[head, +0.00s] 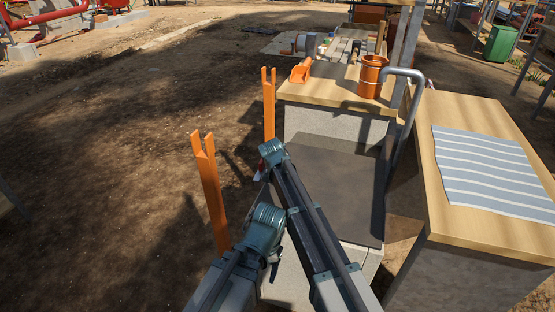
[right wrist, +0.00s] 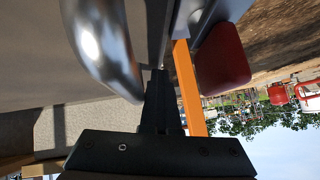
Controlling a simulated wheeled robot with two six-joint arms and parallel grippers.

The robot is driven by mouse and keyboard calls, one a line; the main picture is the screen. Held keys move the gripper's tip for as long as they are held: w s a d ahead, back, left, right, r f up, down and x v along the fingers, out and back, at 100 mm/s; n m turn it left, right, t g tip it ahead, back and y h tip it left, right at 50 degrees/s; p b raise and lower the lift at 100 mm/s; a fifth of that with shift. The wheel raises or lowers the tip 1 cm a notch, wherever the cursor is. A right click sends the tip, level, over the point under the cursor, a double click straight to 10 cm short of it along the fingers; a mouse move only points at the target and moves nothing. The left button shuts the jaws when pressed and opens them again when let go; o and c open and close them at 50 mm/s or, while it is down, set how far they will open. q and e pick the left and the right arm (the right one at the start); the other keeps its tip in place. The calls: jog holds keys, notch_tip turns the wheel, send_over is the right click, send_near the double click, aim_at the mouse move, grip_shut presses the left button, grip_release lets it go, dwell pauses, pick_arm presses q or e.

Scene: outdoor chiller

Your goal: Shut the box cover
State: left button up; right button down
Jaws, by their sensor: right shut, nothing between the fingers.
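The box (head: 355,255) is a pale block in front of me in the head view. Its dark grey cover (head: 345,185) appears to lie flat over the top, partly behind my arms; I cannot tell whether it is fully seated. My right gripper (right wrist: 160,75) is shut and empty in the right wrist view, beside a broad grey surface and a close, curved chrome bar (right wrist: 95,45). A red block (right wrist: 222,58) is close to its right. In the head view my right arm reaches the box's left edge, its fingers hidden. My left arm is bent lower left, with no fingers distinguishable.
Orange forked posts (head: 208,185) stand left of the box; one shows close in the right wrist view (right wrist: 188,90). A wooden counter with a striped cloth (head: 490,170) is at right. An orange cup (head: 371,76) and a chrome pipe (head: 403,110) are behind. Bare ground lies left.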

pick_arm(q)
jog(key=shift+s+f+b, duration=0.1)
jog(key=shift+f+b, duration=0.2)
jog(key=shift+f, duration=0.05)
pick_arm(e)
jog(key=shift+s+f, duration=0.2)
jog(key=shift+f, duration=0.2)
jog(key=shift+r, duration=0.1)
